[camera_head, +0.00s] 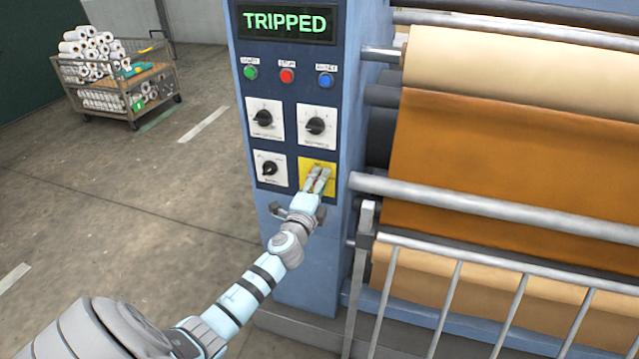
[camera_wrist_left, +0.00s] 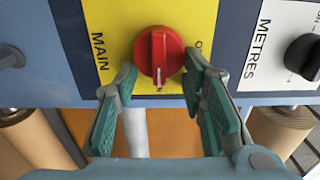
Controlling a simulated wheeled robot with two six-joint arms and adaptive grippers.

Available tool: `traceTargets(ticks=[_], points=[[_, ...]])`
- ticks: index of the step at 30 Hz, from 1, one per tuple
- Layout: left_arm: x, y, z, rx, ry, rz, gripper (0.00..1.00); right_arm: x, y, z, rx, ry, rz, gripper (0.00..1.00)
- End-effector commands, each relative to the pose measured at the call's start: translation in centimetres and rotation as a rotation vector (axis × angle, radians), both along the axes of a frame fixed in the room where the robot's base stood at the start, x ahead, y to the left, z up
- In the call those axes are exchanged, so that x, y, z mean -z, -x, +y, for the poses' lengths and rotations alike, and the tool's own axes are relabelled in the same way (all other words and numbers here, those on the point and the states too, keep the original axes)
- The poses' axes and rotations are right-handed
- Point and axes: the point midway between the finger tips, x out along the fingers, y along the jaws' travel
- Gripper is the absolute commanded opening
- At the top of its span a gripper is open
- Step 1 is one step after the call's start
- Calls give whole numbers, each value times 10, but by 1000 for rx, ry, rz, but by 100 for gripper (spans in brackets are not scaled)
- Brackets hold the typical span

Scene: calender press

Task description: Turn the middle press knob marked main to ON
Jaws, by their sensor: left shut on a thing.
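A red knob (camera_wrist_left: 159,55) sits on a yellow plate (camera_wrist_left: 190,12) printed MAIN in the left wrist view. The knob's raised grip runs up and down in that view. Its set position is hard to read, as the fingers cover part of the plate's marks. My left gripper (camera_head: 318,174) is at the yellow plate (camera_head: 331,189) in the head view and hides the knob there. In the left wrist view the green-padded fingers (camera_wrist_left: 161,72) stand on both sides of the knob, shut on it. My right gripper is not in view.
The display (camera_head: 285,23) reads TRIPPED. Green, red and blue buttons sit below it, then black knobs on white plates, one marked METRES (camera_wrist_left: 265,60). Rollers with brown sheet (camera_head: 490,150) and a railing (camera_head: 480,265) stand right. A loaded cart (camera_head: 118,80) is at back left; floor is clear.

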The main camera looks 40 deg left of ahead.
Motion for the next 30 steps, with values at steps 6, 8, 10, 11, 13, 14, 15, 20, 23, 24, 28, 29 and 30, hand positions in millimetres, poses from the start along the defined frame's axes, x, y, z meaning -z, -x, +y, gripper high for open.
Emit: traceTargets(ticks=[6,8,10,11,13,14,15,20,23,24,28,29,30], points=[[4,1,0,-1,-4,10,10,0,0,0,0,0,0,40],[5,1,0,-1,-4,10,10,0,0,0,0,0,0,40],[5,1,0,-1,-3,10,10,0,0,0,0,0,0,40],[5,1,0,-1,-3,10,10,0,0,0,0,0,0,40],[5,1,0,-1,-3,10,40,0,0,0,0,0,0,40],[5,1,0,-1,-3,10,45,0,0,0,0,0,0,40],[4,1,0,-1,-3,10,52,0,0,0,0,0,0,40],[3,1,0,-1,-4,7,58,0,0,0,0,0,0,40],[2,0,0,-1,-5,6,58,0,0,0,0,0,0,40],[2,1,0,-1,-6,5,58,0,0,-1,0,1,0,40],[3,8,-3,0,-5,6,58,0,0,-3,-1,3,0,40],[2,13,-4,0,-7,5,58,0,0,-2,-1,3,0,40],[3,20,-7,1,-7,7,58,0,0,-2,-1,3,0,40]])
